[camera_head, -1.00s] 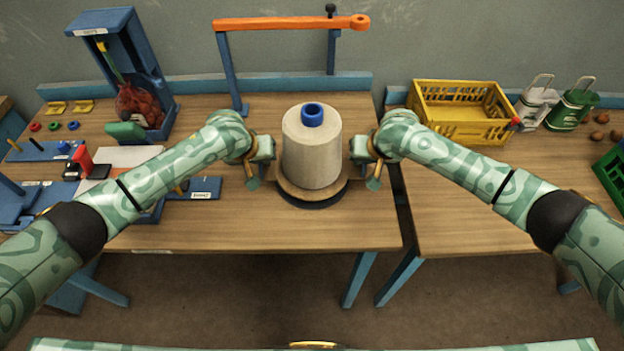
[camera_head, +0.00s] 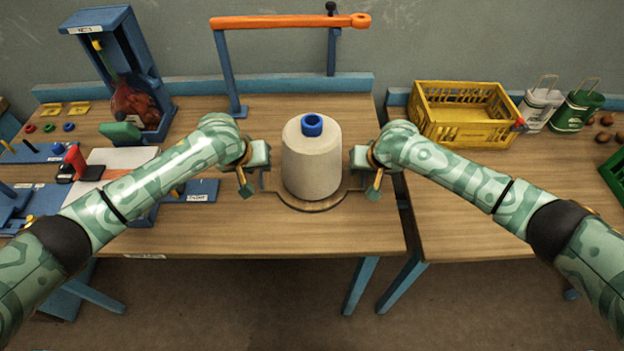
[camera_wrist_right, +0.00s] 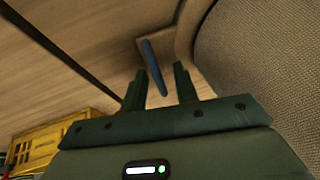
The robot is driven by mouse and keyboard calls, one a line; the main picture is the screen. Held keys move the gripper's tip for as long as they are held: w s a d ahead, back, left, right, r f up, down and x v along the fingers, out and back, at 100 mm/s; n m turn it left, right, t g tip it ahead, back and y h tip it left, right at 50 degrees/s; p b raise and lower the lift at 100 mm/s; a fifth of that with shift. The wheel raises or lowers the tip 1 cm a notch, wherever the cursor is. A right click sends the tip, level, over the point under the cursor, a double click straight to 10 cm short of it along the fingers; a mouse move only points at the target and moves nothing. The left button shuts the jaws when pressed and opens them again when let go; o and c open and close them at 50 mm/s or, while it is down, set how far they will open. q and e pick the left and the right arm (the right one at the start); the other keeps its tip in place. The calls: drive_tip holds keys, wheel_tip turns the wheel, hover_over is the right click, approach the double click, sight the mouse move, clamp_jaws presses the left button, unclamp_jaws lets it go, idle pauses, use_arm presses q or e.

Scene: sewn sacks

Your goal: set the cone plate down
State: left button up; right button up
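The cone plate (camera_head: 316,207) is a thin wooden board lying on the table. A pale cone (camera_head: 311,165) with a blue tip (camera_head: 312,124) stands upright on it. My left gripper (camera_head: 262,180) is at the plate's left end; its fingers are too hidden to read. My right gripper (camera_head: 358,179) is at the right end. In the right wrist view, my right gripper's fingers (camera_wrist_right: 160,82) stand apart, with a blue handle bar (camera_wrist_right: 153,66) between them and a visible gap beside it. The cone's woven side (camera_wrist_right: 260,70) fills the right of that view.
An orange-topped blue frame (camera_head: 290,21) stands behind the cone. A blue stand (camera_head: 140,70) and small fixtures fill the table's left. A yellow crate (camera_head: 463,115) and two tins (camera_head: 575,110) are on the right table, past a gap. The table's front (camera_head: 270,237) is clear.

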drive_tip(key=shift+s+r, duration=0.1)
drive_tip(key=shift+r, duration=0.1)
use_arm(q)
drive_tip(key=v, duration=0.8)
drive_tip(key=shift+s+r, duration=0.2)
drive_tip(key=shift+r, duration=0.1)
use_arm(e)
drive_tip(key=v, duration=1.1)
drive_tip(key=shift+r, duration=0.25)
use_arm(q)
drive_tip(key=shift+a, duration=0.15)
use_arm(e)
drive_tip(key=shift+s+d, duration=0.15)
